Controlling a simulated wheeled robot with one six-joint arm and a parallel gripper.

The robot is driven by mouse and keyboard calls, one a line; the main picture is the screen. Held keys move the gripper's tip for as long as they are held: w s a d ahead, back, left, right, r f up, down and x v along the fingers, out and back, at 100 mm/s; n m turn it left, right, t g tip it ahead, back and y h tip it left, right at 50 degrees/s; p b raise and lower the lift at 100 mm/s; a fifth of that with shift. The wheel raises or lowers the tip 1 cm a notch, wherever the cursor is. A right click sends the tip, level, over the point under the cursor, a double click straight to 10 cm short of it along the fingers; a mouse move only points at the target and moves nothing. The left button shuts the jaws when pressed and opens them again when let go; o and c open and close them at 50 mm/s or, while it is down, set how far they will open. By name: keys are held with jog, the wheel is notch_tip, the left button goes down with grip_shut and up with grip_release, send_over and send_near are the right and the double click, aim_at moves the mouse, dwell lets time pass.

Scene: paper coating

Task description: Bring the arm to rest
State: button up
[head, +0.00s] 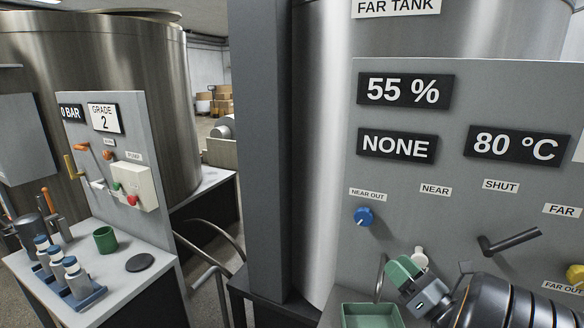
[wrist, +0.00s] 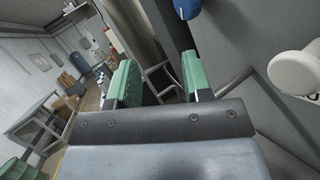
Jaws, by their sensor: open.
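My gripper (head: 402,274) shows at the lower right of the head view, in front of the grey control panel (head: 450,120). In the wrist view its two green finger pads (wrist: 158,82) stand apart with nothing between them. My gripper is close to the panel, below the blue knob (head: 363,217) marked NEAR OUT and beside a white knob (head: 419,257). The blue knob also shows at the top of the wrist view (wrist: 187,8), and a white knob stands at its right (wrist: 296,72). My arm hides part of the panel's lower right.
A green tray (head: 370,310) lies below my gripper. A black lever (head: 510,241) and a yellow knob (head: 575,274) are on the panel near my arm. At the left a side table (head: 120,285) holds a green cup (head: 105,239), a black disc (head: 140,262) and a bottle rack (head: 80,299).

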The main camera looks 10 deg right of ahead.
jog(key=s+a+f+n+g+y+p, duration=0.1)
jog(key=a+f+n+g+y, duration=0.1)
jog(key=a+n+g, duration=0.6)
jog(key=s+a+f+n+g+y+p, duration=0.1)
jog(key=a+f+n+g+y, duration=0.15)
jog(key=a+n+g, duration=0.6)
jog(key=s+n+h, duration=0.1)
jog(key=n+h, duration=0.3)
jog(key=n, duration=0.2)
jog(key=s+a+n+h+p, duration=0.1)
jog(key=s+n+h, duration=0.1)
jog(key=n+h, duration=0.2)
jog(key=s+a+r+n+h+p, duration=0.1)
jog(key=n+h, duration=0.3)
jog(key=n, duration=0.5)
jog(key=shift+s, duration=0.3)
jog(key=shift+d, duration=0.15)
